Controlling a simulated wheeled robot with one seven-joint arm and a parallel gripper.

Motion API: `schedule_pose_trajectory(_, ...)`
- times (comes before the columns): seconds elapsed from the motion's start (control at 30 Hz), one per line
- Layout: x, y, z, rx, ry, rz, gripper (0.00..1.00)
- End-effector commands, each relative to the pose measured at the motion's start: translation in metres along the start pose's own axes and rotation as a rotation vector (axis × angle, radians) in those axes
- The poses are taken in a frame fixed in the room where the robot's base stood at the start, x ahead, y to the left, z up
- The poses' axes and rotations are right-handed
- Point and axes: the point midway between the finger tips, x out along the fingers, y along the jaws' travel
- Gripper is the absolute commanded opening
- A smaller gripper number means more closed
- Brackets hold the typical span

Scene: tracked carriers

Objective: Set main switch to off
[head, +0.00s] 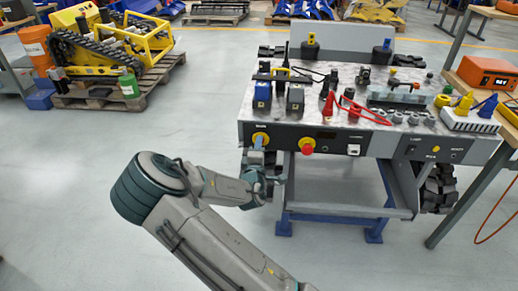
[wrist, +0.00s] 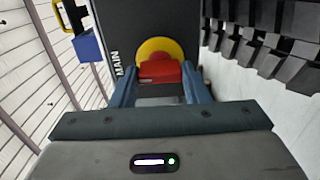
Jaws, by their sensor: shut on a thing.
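The main switch (head: 260,138) is on the left of the dark front panel of the carrier, a round yellow plate with a red handle. In the wrist view its yellow plate (wrist: 160,49) and red handle (wrist: 160,72) face me, beside the printed word MAIN. My gripper (wrist: 160,88) is shut on the red handle, one blue finger at each side. It also shows in the head view (head: 259,147), up against the panel and partly covering the switch. The switch's on and off marks cannot be read.
A red push button (head: 308,147) on a yellow base is just right of the main switch. A white rocker switch (head: 353,149) is further right. Black tracks (wrist: 268,38) stand at the right in the wrist view. Open floor (head: 110,135) lies left of the carrier.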

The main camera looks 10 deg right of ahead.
Motion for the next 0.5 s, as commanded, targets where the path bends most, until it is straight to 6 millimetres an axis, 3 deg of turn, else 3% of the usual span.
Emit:
schedule_pose_trajectory(0.2,-0.0006,-0.0012,0.0001,0.000,0.000,-0.003,0.19)
schedule_pose_trajectory(0.23,-0.0006,-0.0012,0.0001,0.000,0.000,-0.003,0.50)
schedule_pose_trajectory(0.3,-0.0005,-0.0010,0.0001,0.000,0.000,-0.002,0.64)
schedule_pose_trajectory(0.5,-0.0003,-0.0006,0.0000,0.001,0.000,-0.001,0.64)
